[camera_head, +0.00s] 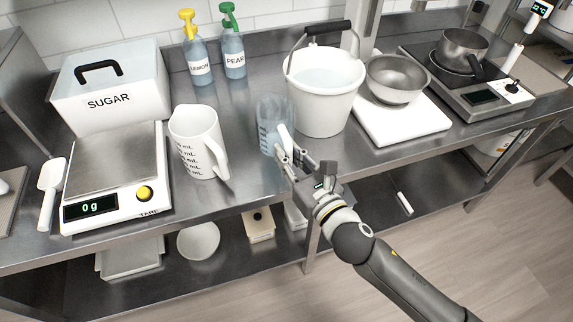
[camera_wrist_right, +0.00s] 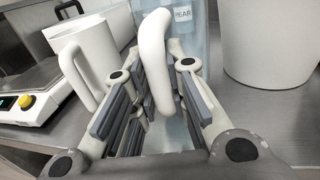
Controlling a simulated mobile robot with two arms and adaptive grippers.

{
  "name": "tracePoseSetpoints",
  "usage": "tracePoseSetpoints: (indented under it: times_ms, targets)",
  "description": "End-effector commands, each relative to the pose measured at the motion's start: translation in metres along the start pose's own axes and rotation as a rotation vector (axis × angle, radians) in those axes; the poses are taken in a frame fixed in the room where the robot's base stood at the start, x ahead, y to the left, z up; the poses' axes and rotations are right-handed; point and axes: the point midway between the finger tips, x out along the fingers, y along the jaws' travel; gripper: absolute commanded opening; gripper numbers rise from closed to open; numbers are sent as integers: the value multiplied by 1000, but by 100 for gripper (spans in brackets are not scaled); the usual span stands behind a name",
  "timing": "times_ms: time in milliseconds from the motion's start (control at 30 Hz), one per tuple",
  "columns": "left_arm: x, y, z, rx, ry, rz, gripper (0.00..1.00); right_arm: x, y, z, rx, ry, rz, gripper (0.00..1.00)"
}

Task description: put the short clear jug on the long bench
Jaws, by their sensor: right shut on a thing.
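The short clear jug (camera_head: 270,115) is at the middle of the long bench (camera_head: 245,120), between the white measuring jug and the white bucket. It is see-through and bluish, with a white handle (camera_wrist_right: 155,50) towards me. It looks upright; I cannot tell whether its base touches the bench top. My right gripper (camera_head: 291,158) is shut on the handle, whose lower part sits between the finger pads (camera_wrist_right: 155,100) in the right wrist view. My left gripper is not in view.
The white measuring jug (camera_head: 197,140) stands close on the left, the white bucket (camera_head: 323,95) close on the right. A scale (camera_head: 115,185), sugar box (camera_head: 108,85), pump bottles (camera_head: 233,60), metal bowl (camera_head: 395,80) and hotplate (camera_head: 480,92) also occupy the bench. Some bench is bare around the jug.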

Motion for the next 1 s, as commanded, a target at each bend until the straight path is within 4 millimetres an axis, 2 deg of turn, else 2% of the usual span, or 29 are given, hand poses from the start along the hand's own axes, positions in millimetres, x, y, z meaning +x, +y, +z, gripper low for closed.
tracePoseSetpoints:
  times_ms: [267, 433, 867, 900, 1000]
  targets:
    - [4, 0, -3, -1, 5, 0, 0, 16, -3, -21, 1, 0, -1, 0]
    - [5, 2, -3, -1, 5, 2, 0, 14, -3, -45, 3, 2, -2, 0]
    - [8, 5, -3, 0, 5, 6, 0, 14, -3, -52, -2, -1, 0, 0]
    - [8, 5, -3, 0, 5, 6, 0, 14, -3, -52, -2, 0, 0, 18]
    - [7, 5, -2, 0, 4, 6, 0, 14, -3, -51, -2, 0, 0, 30]
